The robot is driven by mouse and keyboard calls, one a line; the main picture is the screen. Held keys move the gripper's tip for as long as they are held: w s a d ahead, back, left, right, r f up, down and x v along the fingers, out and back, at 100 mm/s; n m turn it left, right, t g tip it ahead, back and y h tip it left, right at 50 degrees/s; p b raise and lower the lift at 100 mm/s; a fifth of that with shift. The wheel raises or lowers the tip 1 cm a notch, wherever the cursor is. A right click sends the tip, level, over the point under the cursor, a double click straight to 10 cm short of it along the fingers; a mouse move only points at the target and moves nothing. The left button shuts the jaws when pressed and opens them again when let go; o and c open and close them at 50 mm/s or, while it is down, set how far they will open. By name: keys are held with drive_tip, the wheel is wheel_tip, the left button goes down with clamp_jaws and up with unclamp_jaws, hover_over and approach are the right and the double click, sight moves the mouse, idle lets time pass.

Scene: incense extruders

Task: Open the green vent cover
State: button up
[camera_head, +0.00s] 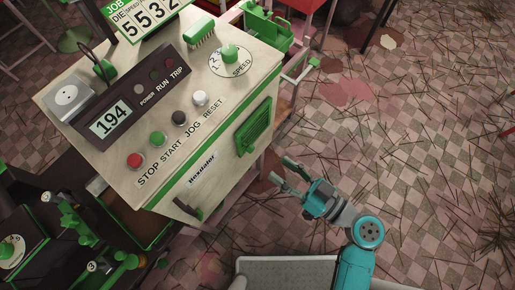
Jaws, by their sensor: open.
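The green vent cover (254,127) is a slatted panel on the right-hand side face of the cream control cabinet (225,85). It looks closed against the cabinet, though the steep angle hides its edges. My gripper (281,171) is teal and grey, below and to the right of the vent cover. Its two fingers are spread apart and point up and left toward the cabinet. Nothing is between them. The gripper looks apart from the cover.
The cabinet's panel carries a red button (135,160), a green button (158,138) and a speed knob (230,53). A green brush (199,31) lies on top. Green-handled equipment (90,235) stands at lower left. The checkered floor (420,150) at right is strewn with thin sticks.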

sight(253, 150)
drive_tip(key=shift+x, duration=4.4)
clamp_jaws()
